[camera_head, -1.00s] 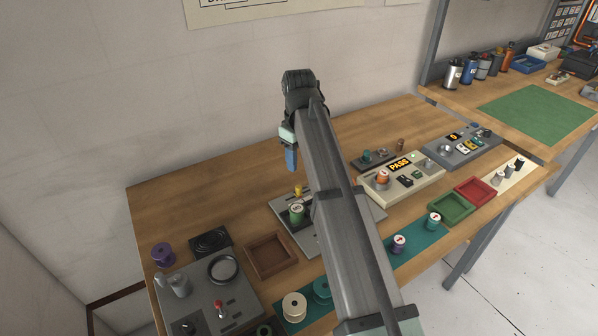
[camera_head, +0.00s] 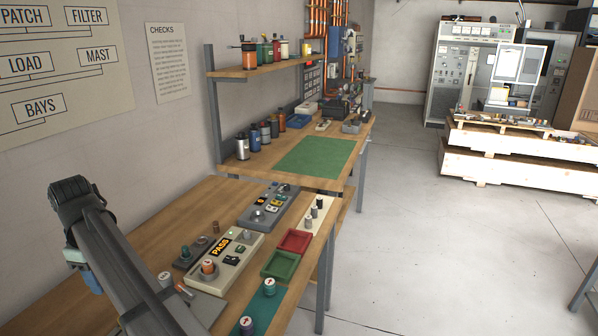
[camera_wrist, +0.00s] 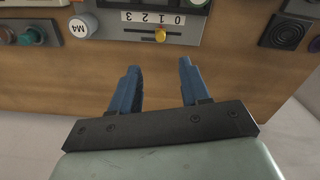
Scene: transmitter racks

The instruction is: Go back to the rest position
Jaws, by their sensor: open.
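My arm rises at the lower left of the head view, with its wrist (camera_head: 75,205) above the near wooden workbench (camera_head: 165,210). In the wrist view my gripper (camera_wrist: 156,75) is open, with two blue fingers apart and nothing between them. It hangs over bare wood at the bench's edge. Ahead of the fingertips is a grey device with a 0 1 2 3 scale (camera_wrist: 153,17) and a yellow knob (camera_wrist: 160,35). A white M4 cap (camera_wrist: 82,26) is to its left. The fingers are apart from these things.
On the near bench are a cream PASS unit (camera_head: 213,275), a grey panel (camera_head: 268,208), a green tray (camera_head: 279,265) and a red tray (camera_head: 294,241). A second bench has a green mat (camera_head: 313,157) and a shelf (camera_head: 265,67). A pallet (camera_head: 485,165) stands beyond open floor (camera_head: 430,230).

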